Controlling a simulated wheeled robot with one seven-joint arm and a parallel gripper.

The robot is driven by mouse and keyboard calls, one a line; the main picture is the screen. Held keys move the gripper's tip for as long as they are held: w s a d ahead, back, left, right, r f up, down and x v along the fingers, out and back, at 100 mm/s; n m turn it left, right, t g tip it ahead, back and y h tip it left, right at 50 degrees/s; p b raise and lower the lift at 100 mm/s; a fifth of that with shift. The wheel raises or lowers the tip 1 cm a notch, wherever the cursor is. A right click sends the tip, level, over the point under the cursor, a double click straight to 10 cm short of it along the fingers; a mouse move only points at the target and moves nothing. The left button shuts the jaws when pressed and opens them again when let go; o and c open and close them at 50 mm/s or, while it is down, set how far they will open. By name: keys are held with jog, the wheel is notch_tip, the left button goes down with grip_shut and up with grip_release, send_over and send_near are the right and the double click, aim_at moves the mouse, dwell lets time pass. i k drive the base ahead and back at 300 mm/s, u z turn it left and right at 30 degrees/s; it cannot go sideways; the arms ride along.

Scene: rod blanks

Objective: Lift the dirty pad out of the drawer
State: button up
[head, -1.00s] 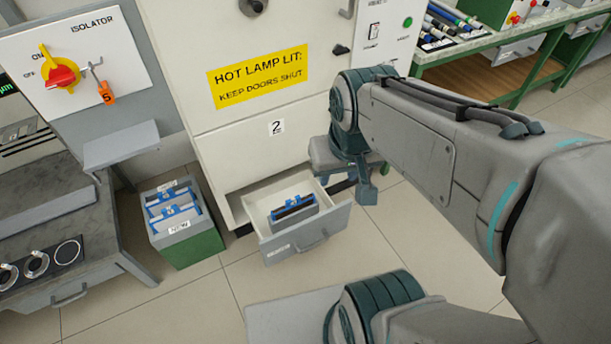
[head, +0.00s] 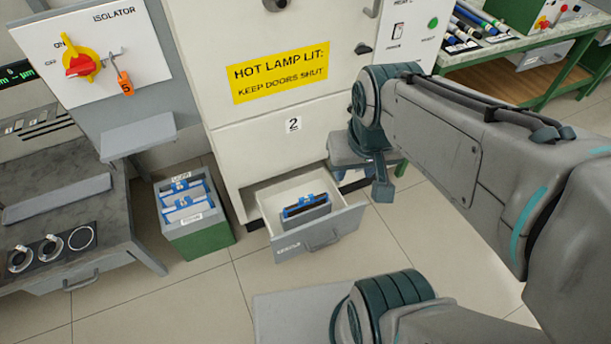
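The drawer (head: 342,222) at the foot of the white cabinet marked 2 is pulled open. A pad (head: 307,210) with a dark face and a blue frame with a handle sits inside it. My gripper (head: 383,190) hangs at the end of my arm, to the right of the drawer and apart from the pad. Its fingers are small and seen edge-on, so I cannot tell whether they are open or shut. Nothing shows held in it.
A grey and green box (head: 203,237) with blue-handled pads stands left of the drawer. A grey bench (head: 85,215) with dials is at the far left. A green-framed table (head: 510,48) is at the back right.

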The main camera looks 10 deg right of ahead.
aim_at(304, 204)
jog(key=u, duration=0.6)
jog(key=k, duration=0.8)
jog(key=u, duration=0.8)
jog(key=k, duration=0.35)
jog(key=u, duration=0.35)
jog(key=i, duration=1.5)
jog(key=z, duration=1.75)
jog(key=i, duration=0.65)
jog(key=z, duration=0.7)
